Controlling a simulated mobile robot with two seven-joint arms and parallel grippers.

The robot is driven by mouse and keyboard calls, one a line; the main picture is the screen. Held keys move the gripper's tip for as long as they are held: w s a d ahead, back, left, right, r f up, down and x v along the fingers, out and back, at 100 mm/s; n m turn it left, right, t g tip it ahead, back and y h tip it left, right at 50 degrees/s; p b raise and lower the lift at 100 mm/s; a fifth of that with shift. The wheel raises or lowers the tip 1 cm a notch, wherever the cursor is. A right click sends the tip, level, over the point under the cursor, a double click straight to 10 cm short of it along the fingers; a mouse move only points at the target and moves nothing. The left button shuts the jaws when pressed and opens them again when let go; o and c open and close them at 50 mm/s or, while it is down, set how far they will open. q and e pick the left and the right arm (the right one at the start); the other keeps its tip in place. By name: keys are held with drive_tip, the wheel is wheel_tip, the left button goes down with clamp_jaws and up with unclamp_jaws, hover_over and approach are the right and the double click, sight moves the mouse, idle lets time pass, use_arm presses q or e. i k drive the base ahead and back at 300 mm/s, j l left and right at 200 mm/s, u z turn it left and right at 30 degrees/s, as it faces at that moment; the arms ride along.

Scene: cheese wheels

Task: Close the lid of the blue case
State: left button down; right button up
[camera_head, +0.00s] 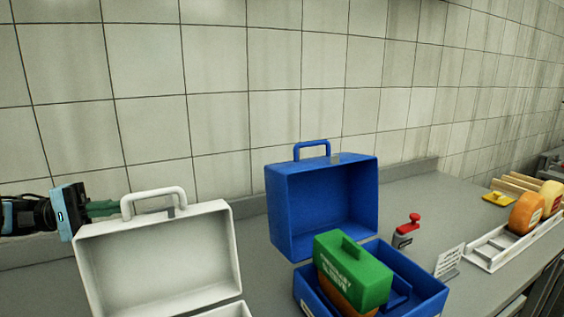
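The blue case stands open on the grey counter, right of centre. Its lid (322,205) is raised upright, with a blue handle on top, and its inside faces me. Its base (425,290) holds a green block-shaped item (352,268) with a grip on top and white lettering. Something orange shows under the green item. My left gripper (108,208) is at the far left, behind the raised lid of a white case and near its handle, apart from the blue case. Its fingertips are partly hidden, so its opening is unclear. My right gripper is out of view.
The open white case (160,262) stands left of the blue one. Right of the blue lid are a red-topped device (406,230) and a small sign (449,261). A white tray (490,253) with orange cheese wheels (526,213) lies further right. A tiled wall closes the back.

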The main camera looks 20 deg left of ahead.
sight(308, 199)
drive_tip(key=i+l, duration=0.2)
drive_tip(key=i, duration=0.25)
drive_tip(key=i+l, duration=0.2)
drive_tip(key=i, duration=0.2)
